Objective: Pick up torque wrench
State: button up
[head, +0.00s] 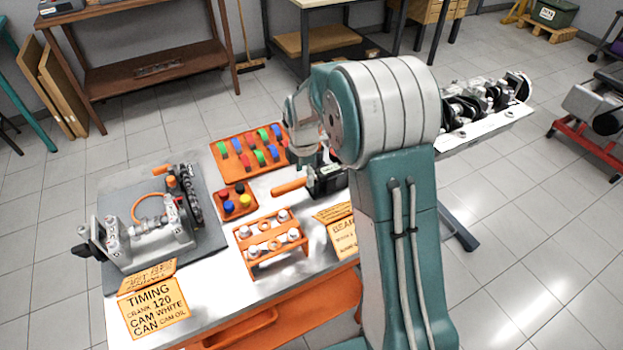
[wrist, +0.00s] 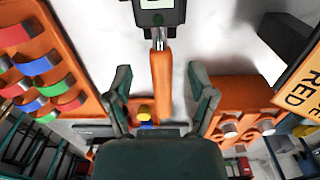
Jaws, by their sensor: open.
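The torque wrench lies on the workbench; its orange handle (head: 289,187) points left and its dark head (head: 327,180) is partly behind my arm in the head view. In the wrist view the orange handle (wrist: 161,85) runs up the middle to a metal shank and a dark head with a small display (wrist: 159,12). My gripper (wrist: 159,72) is open, with one finger on each side of the handle and visible gaps between. I cannot tell the gripper's height above the bench.
An orange tray of coloured rings (head: 247,150) lies behind the wrench. A small orange tray of coloured caps (head: 236,200) and an orange rack with metal parts (head: 270,245) stand close by. A crankshaft fixture (head: 150,230) is at left, and a timing sign (head: 155,308) is in front.

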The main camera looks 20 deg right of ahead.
notch_tip(320, 180, down, 2)
jog(key=shift+f, duration=0.1)
jog(key=shift+c, duration=0.3)
grip_shut()
